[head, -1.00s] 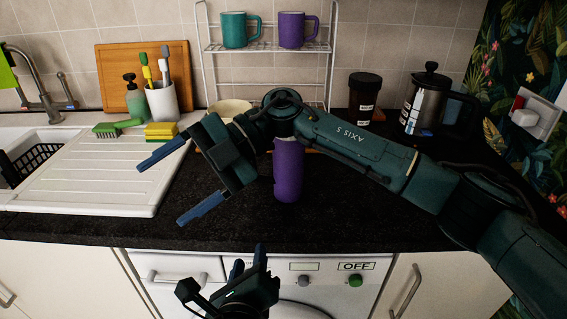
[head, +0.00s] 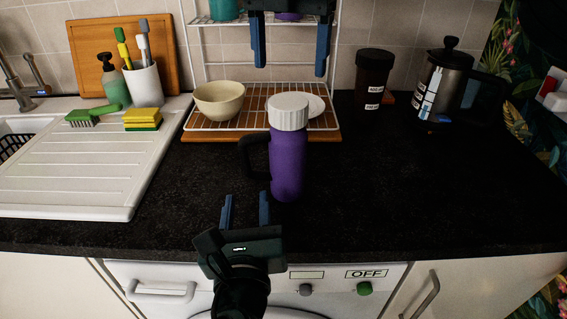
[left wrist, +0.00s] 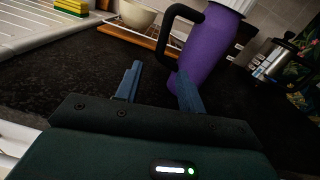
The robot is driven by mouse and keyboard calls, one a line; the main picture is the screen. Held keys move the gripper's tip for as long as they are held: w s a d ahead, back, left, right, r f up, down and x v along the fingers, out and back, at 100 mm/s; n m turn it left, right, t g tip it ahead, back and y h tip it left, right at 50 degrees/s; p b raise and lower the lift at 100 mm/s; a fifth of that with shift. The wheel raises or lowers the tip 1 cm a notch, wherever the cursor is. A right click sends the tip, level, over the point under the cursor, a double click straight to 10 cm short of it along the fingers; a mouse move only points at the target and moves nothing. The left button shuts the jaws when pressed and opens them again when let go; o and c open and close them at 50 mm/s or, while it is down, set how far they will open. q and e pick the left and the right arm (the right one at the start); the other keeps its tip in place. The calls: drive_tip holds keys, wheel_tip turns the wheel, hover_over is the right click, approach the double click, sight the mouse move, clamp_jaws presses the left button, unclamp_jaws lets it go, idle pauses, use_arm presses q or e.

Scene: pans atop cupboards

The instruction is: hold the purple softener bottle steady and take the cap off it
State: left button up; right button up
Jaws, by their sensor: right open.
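The purple softener bottle (head: 288,165) stands upright on the dark worktop. Its ribbed white cap (head: 288,111) is on top, and its black handle (head: 252,158) points left. My left gripper (head: 245,208) is open and empty in front of the bottle, low and slightly to its left. In the left wrist view the bottle (left wrist: 206,50) rises beyond the right finger of this gripper (left wrist: 158,88), with the white cap partly cut off at the top edge. My right gripper (head: 290,66) is open and empty, pointing down, above the cap in the picture and apart from it.
A wire rack with a cream bowl (head: 219,99) stands behind the bottle. A dark jar (head: 373,80) and a coffee press (head: 445,85) are at the back right. The sink drainer (head: 75,175) is on the left. The worktop right of the bottle is clear.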

sight(248, 175)
use_arm(q)
drive_tip(key=w, duration=0.9)
drive_tip(key=shift+a, duration=0.3)
drive_tip(key=shift+c, duration=0.2)
clamp_jaws()
